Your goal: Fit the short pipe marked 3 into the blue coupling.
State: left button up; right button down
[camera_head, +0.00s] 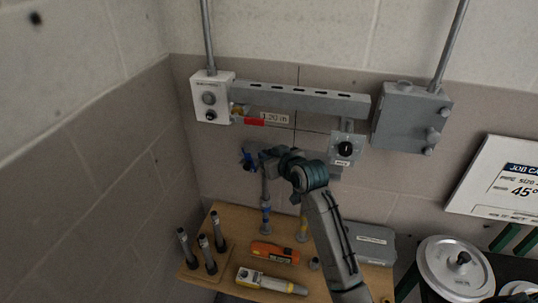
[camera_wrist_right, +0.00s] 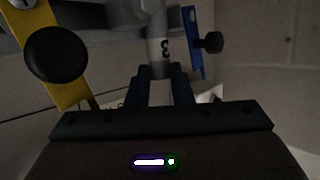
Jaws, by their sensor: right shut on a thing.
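The short pipe marked 3 (camera_wrist_right: 158,46) is a light grey tube with a dark 3 in the right wrist view. My right gripper (camera_wrist_right: 161,92) is shut on its near end; the fingers stand on both sides of it. A blue part with a dark knob (camera_wrist_right: 194,42) is close to the right of the pipe; I cannot tell whether they touch. In the head view my right gripper (camera_head: 264,157) is at the wall, beside a blue fitting (camera_head: 247,160), which looks like the blue coupling. The pipe's far end is out of frame in the wrist view. My left gripper is not in view.
A yellow bracket (camera_wrist_right: 62,75) with a black knob is left of the pipe. Below, a wooden table (camera_head: 228,282) holds several upright dark-topped tubes (camera_head: 204,250), an orange tool (camera_head: 275,252) and a yellow-grey tool (camera_head: 270,281). A grey rail (camera_head: 300,101) runs above the gripper.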

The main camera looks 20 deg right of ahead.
jog(key=shift+s+f+b, duration=0.1)
jog(key=shift+f+b, duration=0.2)
jog(key=shift+f, duration=0.45)
jog(key=shift+r+p, duration=0.4)
jog(key=shift+p, duration=0.25)
dwell(1.4)
jog(key=shift+f, duration=0.4)
dwell(0.3)
jog(key=shift+r, duration=0.1)
